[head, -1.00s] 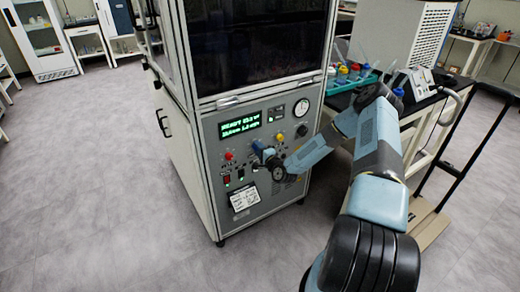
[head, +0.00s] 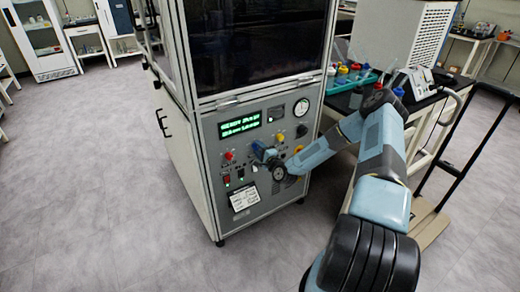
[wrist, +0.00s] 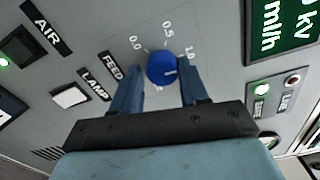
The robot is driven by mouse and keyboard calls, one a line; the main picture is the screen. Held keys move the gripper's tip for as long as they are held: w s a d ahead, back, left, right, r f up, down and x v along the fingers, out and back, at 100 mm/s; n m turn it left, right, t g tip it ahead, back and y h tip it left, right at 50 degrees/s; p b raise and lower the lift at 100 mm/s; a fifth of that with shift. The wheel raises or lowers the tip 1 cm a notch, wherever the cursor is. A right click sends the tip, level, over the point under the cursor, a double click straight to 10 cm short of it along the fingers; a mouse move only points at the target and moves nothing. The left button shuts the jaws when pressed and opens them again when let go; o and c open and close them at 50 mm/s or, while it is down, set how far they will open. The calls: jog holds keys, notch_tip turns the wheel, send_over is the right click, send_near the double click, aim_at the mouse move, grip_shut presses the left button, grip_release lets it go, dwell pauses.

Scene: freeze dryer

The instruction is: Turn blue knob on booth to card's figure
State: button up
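The blue knob (wrist: 160,66) sits on the booth's grey panel, with a printed scale reading 0.0, 0.5 and 1.0 and a partly hidden label below it. A white mark on the knob points right and slightly down in the wrist view, past 1.0. My gripper (wrist: 159,76) is open, with one blue finger on each side of the knob; small gaps seem to show. In the head view my gripper (head: 262,152) is at the panel and hides the knob. A white card (head: 243,198) is on the lower panel; its writing is too small to read.
The panel has a green display (head: 240,124), a round gauge (head: 301,107), a red knob (head: 228,155) and a yellow knob (head: 280,138). Floor to the left is clear.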

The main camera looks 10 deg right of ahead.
jog(key=o, duration=0.3)
jog(key=shift+r, duration=0.1)
jog(key=shift+o, duration=0.2)
jog(key=shift+a, duration=0.1)
jog(key=v, duration=1.3)
jog(key=shift+s, duration=0.35)
